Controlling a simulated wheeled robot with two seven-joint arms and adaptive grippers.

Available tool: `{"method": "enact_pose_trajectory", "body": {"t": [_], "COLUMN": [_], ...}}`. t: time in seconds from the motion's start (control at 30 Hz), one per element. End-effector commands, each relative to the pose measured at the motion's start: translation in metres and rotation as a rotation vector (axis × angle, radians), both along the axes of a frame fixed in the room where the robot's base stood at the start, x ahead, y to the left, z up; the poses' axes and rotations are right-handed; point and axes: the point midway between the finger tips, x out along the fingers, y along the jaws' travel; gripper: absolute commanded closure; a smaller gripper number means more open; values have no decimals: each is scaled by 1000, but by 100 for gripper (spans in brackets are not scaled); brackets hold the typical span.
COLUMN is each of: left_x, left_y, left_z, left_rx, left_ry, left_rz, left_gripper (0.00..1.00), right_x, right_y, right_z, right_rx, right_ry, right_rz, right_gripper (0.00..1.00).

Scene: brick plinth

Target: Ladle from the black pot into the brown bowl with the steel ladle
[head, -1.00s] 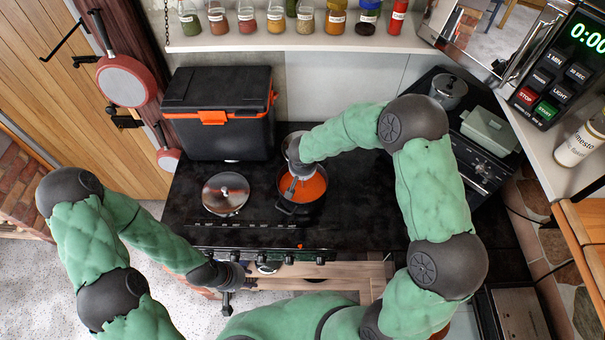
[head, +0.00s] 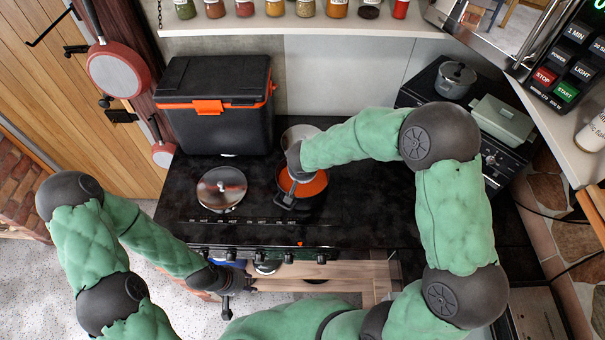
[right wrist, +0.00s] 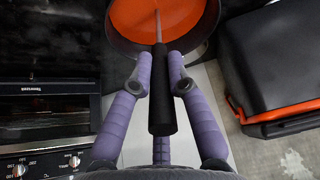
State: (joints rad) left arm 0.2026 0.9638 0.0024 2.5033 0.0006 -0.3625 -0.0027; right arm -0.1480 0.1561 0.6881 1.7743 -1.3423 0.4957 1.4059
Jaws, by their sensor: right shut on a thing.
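The black pot (head: 309,205) stands on the dark hob and holds orange soup (head: 314,184). It also shows at the top of the right wrist view (right wrist: 125,42). My right gripper (right wrist: 160,82) is shut on the black handle of the steel ladle (right wrist: 162,105). The ladle's thin steel shaft runs over the pot into the soup, and its bowl is hidden. In the head view my right gripper (head: 290,185) is above the pot's near left side. My left gripper (head: 227,305) hangs in front of the stove, away from the pot; its fingers are unclear. I cannot make out a brown bowl.
A steel lid (head: 221,187) lies on the hob left of the pot. A pale round vessel (head: 297,133) behind the pot is partly hidden by my right arm. A black cooler box (head: 217,110) stands at the back left. The hob right of the pot is clear.

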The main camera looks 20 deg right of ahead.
Motion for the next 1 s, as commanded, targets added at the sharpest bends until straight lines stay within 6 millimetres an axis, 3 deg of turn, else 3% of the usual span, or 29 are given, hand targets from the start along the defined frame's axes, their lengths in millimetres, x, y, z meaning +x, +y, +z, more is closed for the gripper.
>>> {"method": "enact_pose_trajectory", "body": {"t": [0.9,1.0], "left_x": [0,0], "left_y": [0,0], "left_z": [-66,-57], "left_rx": [0,0], "left_ry": [0,0], "left_rz": [0,0], "left_gripper": [60,60], "right_x": [-22,-21], "right_y": [6,6], "right_z": [-18,-5], "right_rx": [-30,-30], "right_ry": [-111,-111], "right_rz": [1,-1], "right_gripper": [100,100]}}
